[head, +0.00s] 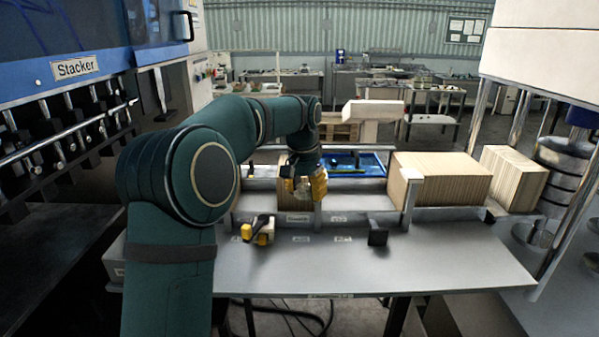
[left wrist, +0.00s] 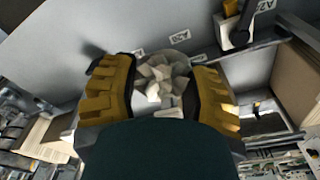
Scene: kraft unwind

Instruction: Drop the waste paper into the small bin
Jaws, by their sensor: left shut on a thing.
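My left gripper (head: 303,184), with yellow fingers, is above the grey table beside the upright divider at its back. It is shut on a crumpled pale waste paper (left wrist: 160,78), which sits between the two fingers in the left wrist view. In the head view the paper is small and partly covered by the fingers. I cannot pick out the small bin with certainty in either view. My right gripper does not show.
The grey table (head: 400,260) holds a yellow and black clamp (head: 258,231) and a black block (head: 377,235). Stacks of brown sheets (head: 445,178) stand at the back right. A blue Stacker machine (head: 75,66) is at the left. The front of the table is mostly bare.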

